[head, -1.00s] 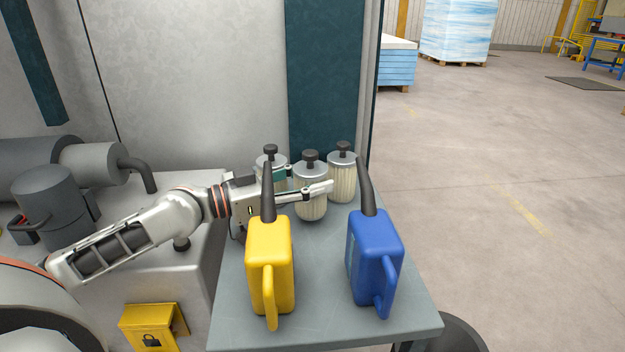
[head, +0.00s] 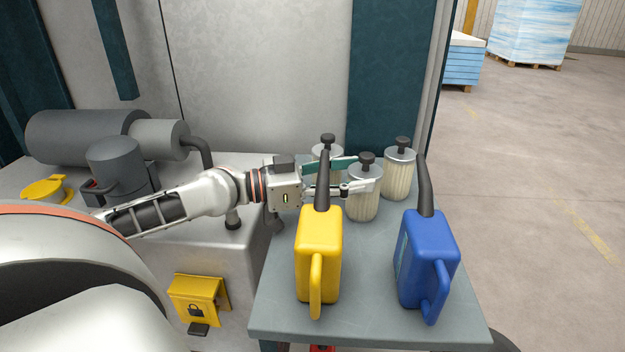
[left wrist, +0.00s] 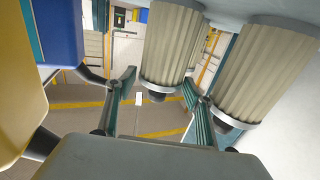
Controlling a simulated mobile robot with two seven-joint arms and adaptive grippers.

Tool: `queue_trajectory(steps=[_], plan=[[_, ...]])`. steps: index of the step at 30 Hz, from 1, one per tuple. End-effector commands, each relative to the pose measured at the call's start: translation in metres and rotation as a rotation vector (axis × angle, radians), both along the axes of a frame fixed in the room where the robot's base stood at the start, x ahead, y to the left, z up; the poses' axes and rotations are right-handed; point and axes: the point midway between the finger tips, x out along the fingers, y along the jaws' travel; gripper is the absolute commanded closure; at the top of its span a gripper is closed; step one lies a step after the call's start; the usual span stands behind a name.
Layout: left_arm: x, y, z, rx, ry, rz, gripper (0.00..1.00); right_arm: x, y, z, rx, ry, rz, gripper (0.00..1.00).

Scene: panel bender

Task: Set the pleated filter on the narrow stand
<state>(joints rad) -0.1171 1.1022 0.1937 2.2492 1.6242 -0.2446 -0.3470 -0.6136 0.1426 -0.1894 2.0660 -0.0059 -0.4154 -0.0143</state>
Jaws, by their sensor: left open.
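Three pleated filters with cream pleats, grey lids and dark knobs stand upright on a grey table: a front one (head: 363,206), a right one (head: 398,180) and a back left one (head: 334,152) partly hidden. My left gripper (head: 367,171) is open, its fingers reaching in from the left at the front filter's top. In the left wrist view, which is upside down, the open fingers (left wrist: 158,78) point towards one filter (left wrist: 172,45), with another filter (left wrist: 265,70) to its right. Whether the fingers touch a filter I cannot tell. I cannot make out a narrow stand. My right gripper is not in view.
A yellow can (head: 318,255) and a blue can (head: 428,262), both with tall dark spouts, stand at the front of the grey table (head: 365,318). The yellow spout rises in front of my left gripper. A machine wall is behind; open floor lies to the right.

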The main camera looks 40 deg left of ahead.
Motion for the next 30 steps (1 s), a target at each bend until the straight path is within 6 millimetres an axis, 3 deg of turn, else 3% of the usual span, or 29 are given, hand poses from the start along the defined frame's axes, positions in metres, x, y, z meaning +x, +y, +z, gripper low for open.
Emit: queue_trajectory(steps=[4,15,24,30], plan=[[-0.010,0.009,-0.004,-0.007,0.005,0.003,0.47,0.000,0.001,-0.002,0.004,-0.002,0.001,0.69],[-0.043,0.032,0.004,-0.007,-0.007,0.006,0.47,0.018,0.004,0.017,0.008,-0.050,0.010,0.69],[-0.067,0.048,0.005,-0.003,-0.008,0.003,0.47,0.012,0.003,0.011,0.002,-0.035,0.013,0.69],[-0.072,0.050,0.004,-0.002,-0.007,0.001,0.47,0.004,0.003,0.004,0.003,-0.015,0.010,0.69]])
